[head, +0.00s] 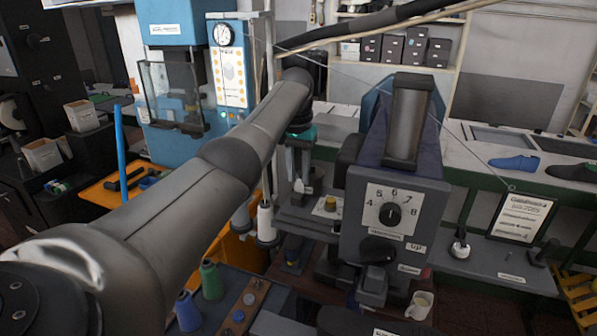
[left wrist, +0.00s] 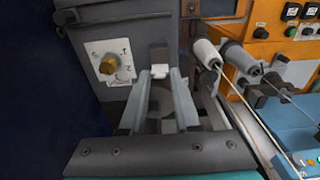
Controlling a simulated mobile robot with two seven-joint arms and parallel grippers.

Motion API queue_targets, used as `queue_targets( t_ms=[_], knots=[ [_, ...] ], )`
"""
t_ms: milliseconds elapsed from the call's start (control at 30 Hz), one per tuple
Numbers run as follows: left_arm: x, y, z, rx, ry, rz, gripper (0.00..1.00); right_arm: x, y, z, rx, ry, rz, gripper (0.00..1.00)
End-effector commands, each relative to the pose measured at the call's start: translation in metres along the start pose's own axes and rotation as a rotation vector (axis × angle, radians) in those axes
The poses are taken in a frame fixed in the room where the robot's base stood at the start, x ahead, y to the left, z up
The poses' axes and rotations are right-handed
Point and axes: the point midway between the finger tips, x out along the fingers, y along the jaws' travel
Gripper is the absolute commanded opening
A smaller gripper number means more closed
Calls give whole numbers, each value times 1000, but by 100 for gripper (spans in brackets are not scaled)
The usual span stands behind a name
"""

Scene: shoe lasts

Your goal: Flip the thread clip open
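My left gripper (head: 302,186) hangs down on the near left side of the grey machine with the numbered dial. In the left wrist view its two pale fingers (left wrist: 159,78) are apart, with a clear gap between them. A small white piece (left wrist: 160,70), which looks like the thread clip, sits just beyond and between the fingertips on a grey upright part. I cannot tell whether the fingers touch it or how far its lid stands up. In the head view a small pale spot shows at the fingertips, too small to make out. My right gripper is not in view.
The grey machine (head: 386,212) stands right of my left gripper. A brass knob (left wrist: 117,65) on a white plate is left of the fingers. Thread spools (left wrist: 207,54) on rods are to the right. A white mug (head: 420,305) stands low at the front.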

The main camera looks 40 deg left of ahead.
Motion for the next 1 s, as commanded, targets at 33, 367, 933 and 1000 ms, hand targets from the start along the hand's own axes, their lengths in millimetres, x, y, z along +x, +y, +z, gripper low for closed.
queue_targets(
  t_ms=[33,367,933,1000],
  knots=[
    [0,0,0,0,1,1,39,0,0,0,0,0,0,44],
    [-2,0,-1,0,4,1,48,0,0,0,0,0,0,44],
    [-99,1,-1,0,7,3,48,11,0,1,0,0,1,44],
    [-112,1,-1,0,7,4,48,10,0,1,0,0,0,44]
  ],
)
